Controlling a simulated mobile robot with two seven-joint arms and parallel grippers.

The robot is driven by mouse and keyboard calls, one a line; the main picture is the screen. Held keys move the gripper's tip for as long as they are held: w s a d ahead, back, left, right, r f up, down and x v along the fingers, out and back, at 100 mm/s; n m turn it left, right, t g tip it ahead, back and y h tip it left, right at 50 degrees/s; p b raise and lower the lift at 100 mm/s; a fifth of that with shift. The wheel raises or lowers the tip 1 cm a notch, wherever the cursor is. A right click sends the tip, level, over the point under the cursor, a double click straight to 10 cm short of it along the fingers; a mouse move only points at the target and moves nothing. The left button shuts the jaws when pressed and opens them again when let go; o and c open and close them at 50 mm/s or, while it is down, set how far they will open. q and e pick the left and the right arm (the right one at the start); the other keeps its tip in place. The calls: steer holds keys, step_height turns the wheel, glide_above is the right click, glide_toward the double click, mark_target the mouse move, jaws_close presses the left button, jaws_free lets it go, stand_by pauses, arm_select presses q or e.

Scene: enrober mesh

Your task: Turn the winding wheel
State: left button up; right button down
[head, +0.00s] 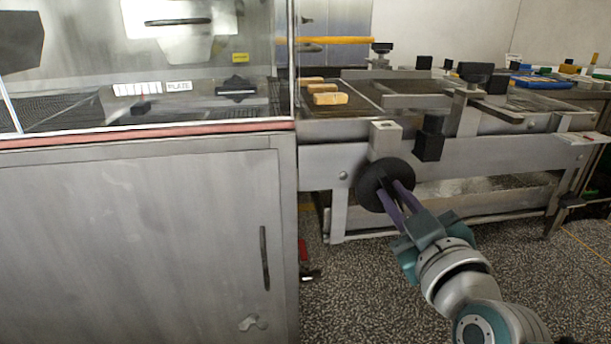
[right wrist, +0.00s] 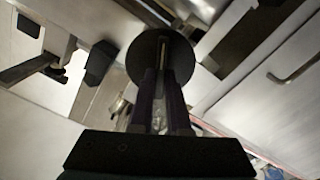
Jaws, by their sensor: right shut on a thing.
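The winding wheel (head: 371,188) is a black disc on the front rail of the metal conveyor frame, below a small grey block. It also shows in the right wrist view (right wrist: 146,48), straight ahead of the fingers. My right gripper (head: 391,190) has its two purple fingers at the wheel's face. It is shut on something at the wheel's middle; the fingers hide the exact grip. In the right wrist view the fingers (right wrist: 162,88) reach onto the disc. My left gripper is not in view.
A steel cabinet (head: 150,240) with a glass-fronted top fills the left side, close to the wheel. The mesh conveyor (head: 365,112) carries yellow pieces (head: 328,98). A black block (head: 430,140) sits right of the wheel. Speckled floor (head: 365,290) is open below.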

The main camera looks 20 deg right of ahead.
steer(key=shift+m, duration=0.3)
steer(key=m, duration=0.3)
steer(key=shift+d+m+p, duration=0.1)
steer(key=shift+m+p, duration=0.2)
steer(key=shift+s+d+f+m+b, duration=0.1)
steer(key=shift+m+b, duration=0.05)
steer(key=shift+m, duration=2.1)
steer(key=shift+w+d+m+b, duration=0.1)
steer(key=shift+m+b, duration=0.1)
steer(key=shift+m, duration=2.1)
steer(key=shift+s+d+f+m+b, duration=0.1)
steer(key=shift+m+b, duration=0.05)
steer(key=shift+m, duration=2.1)
steer(key=c, duration=0.9)
jaws_free()
